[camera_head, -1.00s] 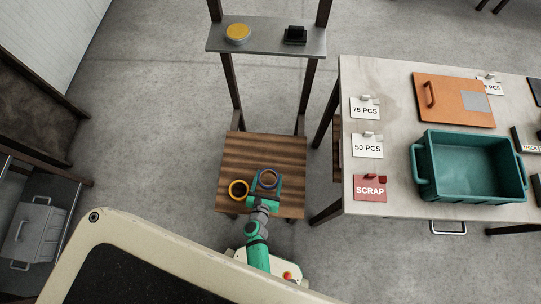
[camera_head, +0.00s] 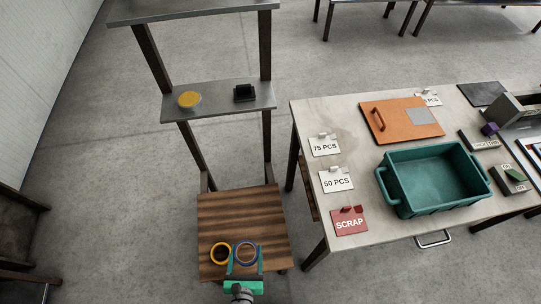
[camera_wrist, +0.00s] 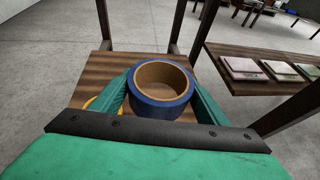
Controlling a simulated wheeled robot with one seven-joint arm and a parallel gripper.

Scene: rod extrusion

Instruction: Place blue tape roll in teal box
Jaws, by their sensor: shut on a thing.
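The blue tape roll (camera_head: 245,253) is between the fingers of my gripper (camera_head: 244,262), over the low wooden stand. In the wrist view the roll (camera_wrist: 160,104) shows its blue outside and brown cardboard core, and my green gripper fingers (camera_wrist: 160,97) are shut on its two sides. I cannot tell whether the roll touches the wood beneath. The teal box (camera_head: 405,203) stands empty on the grey worktable to the right, well apart from my gripper.
A yellow tape roll (camera_head: 220,253) lies on the wooden stand (camera_head: 240,212), just left of the blue one. A shelf (camera_head: 217,100) rises behind it. The worktable (camera_head: 374,231) also holds a red SCRAP sign (camera_head: 349,222), white signs and an orange clipboard-like panel (camera_head: 385,125).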

